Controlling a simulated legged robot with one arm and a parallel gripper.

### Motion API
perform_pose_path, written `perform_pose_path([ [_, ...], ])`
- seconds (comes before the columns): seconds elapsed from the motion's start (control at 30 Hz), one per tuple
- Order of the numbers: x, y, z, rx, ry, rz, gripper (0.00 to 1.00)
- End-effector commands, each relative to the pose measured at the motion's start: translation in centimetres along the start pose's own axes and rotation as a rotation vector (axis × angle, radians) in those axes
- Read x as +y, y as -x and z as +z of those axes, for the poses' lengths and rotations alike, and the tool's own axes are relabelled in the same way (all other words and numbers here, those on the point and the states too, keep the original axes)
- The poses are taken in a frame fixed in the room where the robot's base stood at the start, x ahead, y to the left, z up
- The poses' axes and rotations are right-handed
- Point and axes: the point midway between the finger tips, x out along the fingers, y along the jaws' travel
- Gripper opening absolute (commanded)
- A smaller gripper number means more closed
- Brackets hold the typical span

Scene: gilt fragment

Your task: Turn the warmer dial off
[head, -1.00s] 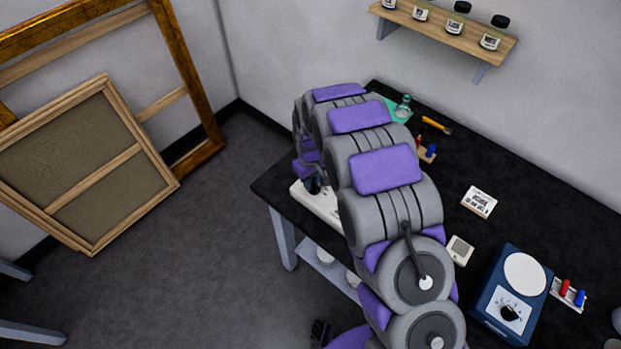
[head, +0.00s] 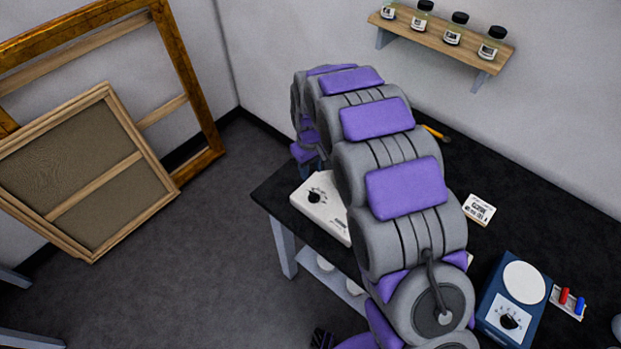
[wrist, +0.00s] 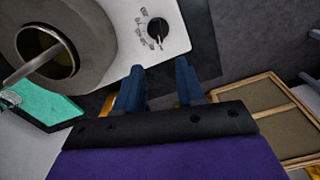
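A white box-shaped unit (head: 328,212) lies near the table's left corner, with a black dial (head: 314,197) on top. In the wrist view its dial (wrist: 157,30) has a light mark toward the picture's bottom; the printed marks beside it are too small to read. A grey pot (wrist: 70,45) with a stick in it stands on or over this unit. My gripper (wrist: 159,78) is open and empty, its two blue fingers apart. It hangs clear of the dial, which shows beyond the fingertips. In the head view my arm hides the pot and most of the gripper.
A blue unit (head: 500,323) with a white round plate and its own black dial stands at the right. A white card (head: 480,210) lies mid-table. A teal mat (wrist: 45,105) shows beside the pot. Wooden frames (head: 90,175) lean at the left wall; a bottle shelf (head: 445,40) hangs above.

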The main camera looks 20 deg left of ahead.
Motion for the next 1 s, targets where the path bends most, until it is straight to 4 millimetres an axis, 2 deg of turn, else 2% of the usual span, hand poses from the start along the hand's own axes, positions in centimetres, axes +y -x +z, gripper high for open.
perform_pose_path([
  [0.03, 0.1, 1.4, -0.1, 0.006, 0.0, 0.002, 0.38],
  [0.2, 0.1, 4.5, -0.1, 0.002, 0.0, 0.001, 0.38],
  [0.4, 0.0, 6.6, 0.0, -0.003, 0.0, 0.0, 0.38],
  [1.0, 0.0, 7.1, 0.0, -0.004, 0.0, 0.0, 0.38],
])
